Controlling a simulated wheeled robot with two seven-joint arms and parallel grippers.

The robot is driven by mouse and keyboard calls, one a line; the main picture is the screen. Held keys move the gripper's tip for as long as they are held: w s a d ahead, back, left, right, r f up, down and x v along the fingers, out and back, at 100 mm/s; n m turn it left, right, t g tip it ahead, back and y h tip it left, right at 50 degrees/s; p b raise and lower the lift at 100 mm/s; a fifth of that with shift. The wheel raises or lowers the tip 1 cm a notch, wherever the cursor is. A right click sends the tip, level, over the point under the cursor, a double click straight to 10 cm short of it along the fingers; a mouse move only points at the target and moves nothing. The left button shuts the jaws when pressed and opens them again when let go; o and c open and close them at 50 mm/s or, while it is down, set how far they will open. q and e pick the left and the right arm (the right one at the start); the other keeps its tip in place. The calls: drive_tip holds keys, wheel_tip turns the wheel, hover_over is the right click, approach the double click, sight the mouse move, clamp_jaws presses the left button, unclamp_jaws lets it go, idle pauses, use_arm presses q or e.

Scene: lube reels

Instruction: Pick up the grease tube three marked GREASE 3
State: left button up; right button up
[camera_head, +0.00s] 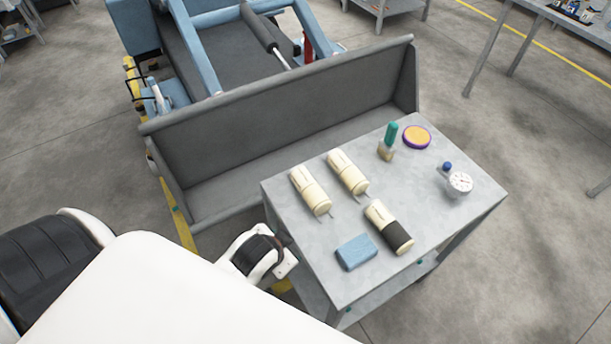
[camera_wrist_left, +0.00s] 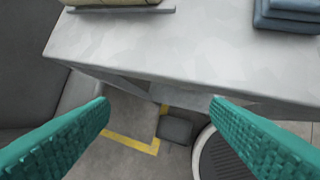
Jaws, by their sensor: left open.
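Three cream grease tubes lie on the grey metal table. One tube (camera_head: 311,191) is at the left, another tube (camera_head: 347,174) lies beside it farther back, and a tube with a black band (camera_head: 389,227) lies nearer the front. Their markings are too small to read, so I cannot tell which is GREASE 3. My left gripper (camera_wrist_left: 160,100) is open and empty, its teal fingers spread just off the table's edge. In the head view only its white wrist shows clearly beside the table's left corner. The left wrist view shows part of a cream tube (camera_wrist_left: 112,3) at the top.
A dark grey trough (camera_head: 280,130) stands close behind the table's left side.

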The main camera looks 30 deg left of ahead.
use_arm(q)
drive_tip(key=w+d+r+m+t, duration=0.2)
drive_tip(key=w+r+m+t, duration=0.8)
drive_tip(key=w+r, duration=0.5)
drive_tip(key=w+d+r+m+t+h, duration=0.25)
drive_tip(key=d+r+m+h, duration=0.25)
drive_tip(key=r+m+h, duration=0.4)
drive_tip(key=s+d+r+m+g+h, duration=0.25)
drive_tip(key=d+m+h, duration=0.35)
drive_tip(key=m, duration=0.7)
drive_tip(key=m+g+y+p, duration=0.2)
drive_tip(key=m+g+y, duration=1.1)
drive_tip(key=m, duration=1.1)
approach(307, 186)
drive_tip(key=x, duration=0.2)
drive_tip(key=p+x, duration=0.1)
drive_tip(key=x, duration=0.2)
drive_tip(key=shift+d, duration=0.25)
drive_tip(key=p+x, duration=0.1)
drive_tip(key=x, duration=0.1)
drive_tip(key=p+x, duration=0.1)
drive_tip(key=x, duration=0.1)
drive_tip(key=shift+w+a+f+p, duration=0.2)
drive_tip(key=shift+f+p, duration=0.1)
drive_tip(key=shift+f, duration=0.4)
